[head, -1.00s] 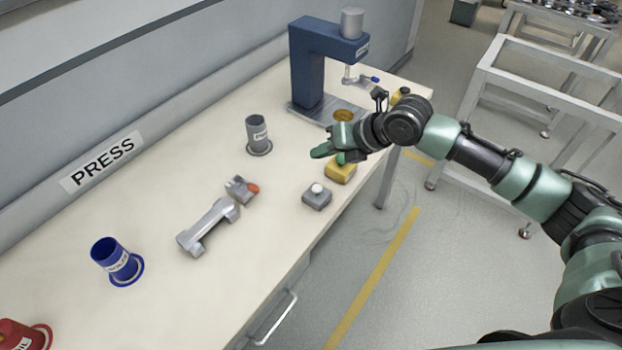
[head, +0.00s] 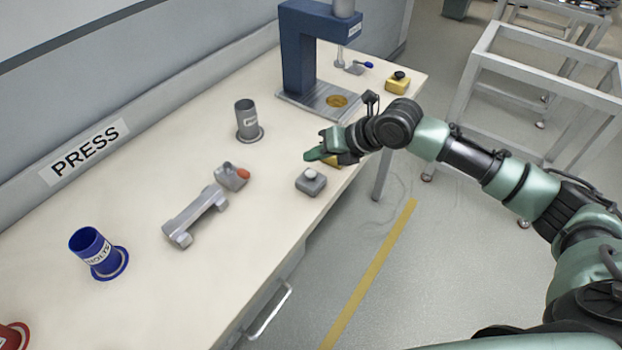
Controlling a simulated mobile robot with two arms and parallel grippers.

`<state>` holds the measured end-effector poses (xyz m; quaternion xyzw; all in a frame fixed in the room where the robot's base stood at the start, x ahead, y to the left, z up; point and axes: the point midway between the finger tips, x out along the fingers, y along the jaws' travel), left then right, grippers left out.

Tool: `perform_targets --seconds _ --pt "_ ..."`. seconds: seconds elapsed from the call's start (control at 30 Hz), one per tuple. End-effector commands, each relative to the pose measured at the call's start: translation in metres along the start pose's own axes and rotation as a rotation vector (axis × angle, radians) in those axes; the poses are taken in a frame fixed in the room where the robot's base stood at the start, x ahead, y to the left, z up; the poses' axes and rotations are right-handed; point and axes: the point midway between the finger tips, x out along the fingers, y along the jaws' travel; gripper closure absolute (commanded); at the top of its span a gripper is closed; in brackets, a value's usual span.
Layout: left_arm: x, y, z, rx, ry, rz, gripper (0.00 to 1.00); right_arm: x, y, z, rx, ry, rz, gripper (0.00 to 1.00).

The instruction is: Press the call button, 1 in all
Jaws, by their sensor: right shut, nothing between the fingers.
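A small grey box (head: 311,184) with a white push button (head: 310,173) on top stands near the bench's front edge. No label shows which control is the call button. My right gripper (head: 317,154) is shut and empty, just behind the grey box in the picture and apart from the white button. A yellow box (head: 333,162) is mostly hidden by this gripper. Another yellow box (head: 398,85) with a black button stands at the bench's far right end. My left gripper is out of view.
On the bench (head: 150,195) are a blue press (head: 298,55), a grey cup (head: 247,119), a grey bracket (head: 195,216), a grey block with an orange-red end (head: 232,177), a blue cup (head: 95,250) and a red cup (head: 12,336). A metal frame (head: 540,80) stands right.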

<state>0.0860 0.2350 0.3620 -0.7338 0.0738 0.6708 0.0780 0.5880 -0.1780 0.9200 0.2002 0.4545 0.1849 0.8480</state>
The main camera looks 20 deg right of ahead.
Motion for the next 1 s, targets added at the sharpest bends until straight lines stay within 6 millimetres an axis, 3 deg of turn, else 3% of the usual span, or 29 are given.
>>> perform_targets --seconds 0.2,1.0 --pt "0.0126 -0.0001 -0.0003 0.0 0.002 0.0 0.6 0.014 -0.0102 -0.0098 0.0 0.0 0.0 1.0" --pt "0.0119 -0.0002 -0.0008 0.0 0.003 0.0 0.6 0.0139 -0.0104 -0.0097 0.0 0.0 0.0 1.0"
